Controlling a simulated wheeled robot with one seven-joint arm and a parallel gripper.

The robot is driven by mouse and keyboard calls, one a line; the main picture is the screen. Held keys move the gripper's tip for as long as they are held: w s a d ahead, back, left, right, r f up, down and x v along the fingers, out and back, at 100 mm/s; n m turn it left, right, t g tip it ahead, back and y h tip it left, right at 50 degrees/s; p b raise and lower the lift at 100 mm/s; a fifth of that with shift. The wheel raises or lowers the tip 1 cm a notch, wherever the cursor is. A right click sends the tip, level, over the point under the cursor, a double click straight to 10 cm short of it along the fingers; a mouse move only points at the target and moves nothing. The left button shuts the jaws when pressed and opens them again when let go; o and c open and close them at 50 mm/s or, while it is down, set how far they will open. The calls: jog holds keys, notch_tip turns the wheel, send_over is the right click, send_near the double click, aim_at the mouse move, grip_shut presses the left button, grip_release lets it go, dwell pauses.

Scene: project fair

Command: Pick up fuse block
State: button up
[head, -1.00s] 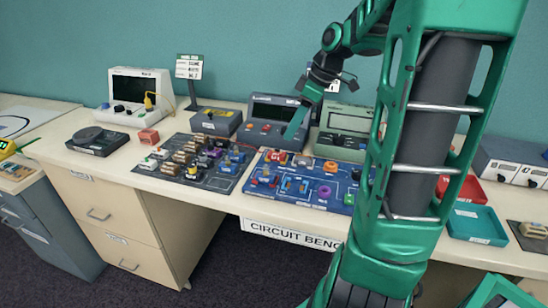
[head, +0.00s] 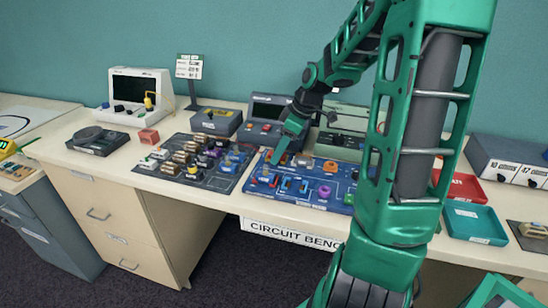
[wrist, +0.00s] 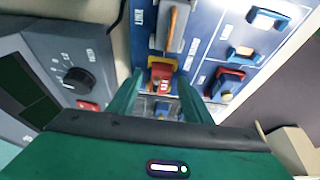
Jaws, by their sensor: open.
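A small red-and-yellow block (wrist: 162,72), which may be the fuse block, sits on the blue circuit board (wrist: 205,60) in the wrist view. I cannot read a label that confirms it. My gripper (wrist: 160,88) is open, with one finger on each side of this block near its lower part. I cannot tell whether the fingers touch it. In the head view my gripper (head: 277,157) is low over the back left part of the blue board (head: 325,197) and hides the parts under it.
A grey meter with a dial (wrist: 76,80) stands close beside the gripper. A red-and-black part (wrist: 228,82) and a grey part with an orange lever (wrist: 176,25) are near on the board. A dark mat of small parts (head: 208,188) lies to the left.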

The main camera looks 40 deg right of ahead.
jog(key=c, duration=1.1)
jog(key=shift+c, duration=0.2)
jog(key=shift+r, duration=0.4)
jog(key=r, duration=0.3)
jog(key=shift+a+r, duration=0.25)
jog(key=shift+r, duration=0.15)
jog(key=s+a+r, duration=0.4)
jog(key=a+r, duration=0.5)
jog(key=a, duration=0.1)
jog(key=shift+s+r, duration=0.2)
jog(key=shift+s, duration=0.1)
jog(key=shift+a, duration=0.1)
